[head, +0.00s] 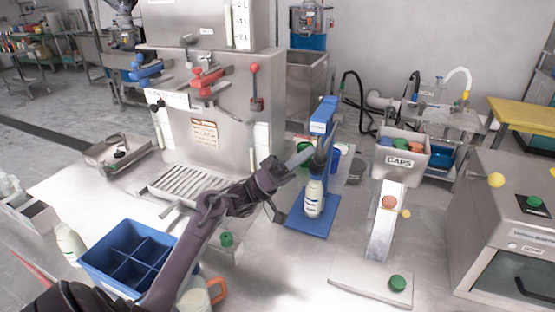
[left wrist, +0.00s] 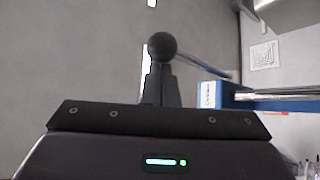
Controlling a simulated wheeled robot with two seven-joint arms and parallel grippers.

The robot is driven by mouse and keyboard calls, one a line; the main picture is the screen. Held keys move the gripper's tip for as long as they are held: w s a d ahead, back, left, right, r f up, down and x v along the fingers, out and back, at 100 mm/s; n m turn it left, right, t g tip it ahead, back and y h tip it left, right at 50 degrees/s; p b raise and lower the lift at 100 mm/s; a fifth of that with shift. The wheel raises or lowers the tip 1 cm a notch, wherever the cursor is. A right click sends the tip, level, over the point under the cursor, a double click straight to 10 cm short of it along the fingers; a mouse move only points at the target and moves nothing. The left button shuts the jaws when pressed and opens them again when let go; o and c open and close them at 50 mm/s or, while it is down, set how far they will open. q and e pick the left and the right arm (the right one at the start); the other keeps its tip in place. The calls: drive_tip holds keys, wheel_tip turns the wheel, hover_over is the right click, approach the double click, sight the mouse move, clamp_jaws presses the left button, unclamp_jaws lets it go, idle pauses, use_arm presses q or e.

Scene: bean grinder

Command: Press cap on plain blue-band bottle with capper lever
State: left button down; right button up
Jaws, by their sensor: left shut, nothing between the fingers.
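The blue capper (head: 322,118) stands on the bench right of the steel machine. A white bottle (head: 314,198) with a blue band stands upright on the capper's blue base (head: 312,226). The bottle's top is partly hidden by my gripper and the capper, so I cannot tell how the cap sits. My left gripper (head: 318,156) is shut and empty, in front of the capper's column. In the left wrist view, the lever's black ball (left wrist: 162,46) shows just beyond the fingers, with its metal rod (left wrist: 205,66) running right. I cannot tell whether they touch. My right gripper is out of view.
A blue divided crate (head: 128,262) and another white bottle (head: 68,238) stand at lower left. An orange-handled mug (head: 196,297) is near the front. A CAPS bin (head: 402,158) and a sloped chute (head: 384,235) stand right of the capper. A steel box (head: 500,225) is at far right.

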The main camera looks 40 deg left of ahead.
use_arm(q)
drive_tip(key=s+a+f+b, duration=0.2)
drive_tip(key=s+a+b, duration=0.1)
drive_tip(key=s+a, duration=0.7)
drive_tip(key=shift+s+a+f+b, duration=0.3)
drive_tip(key=shift+a+f, duration=0.05)
drive_tip(key=shift+a, duration=0.3)
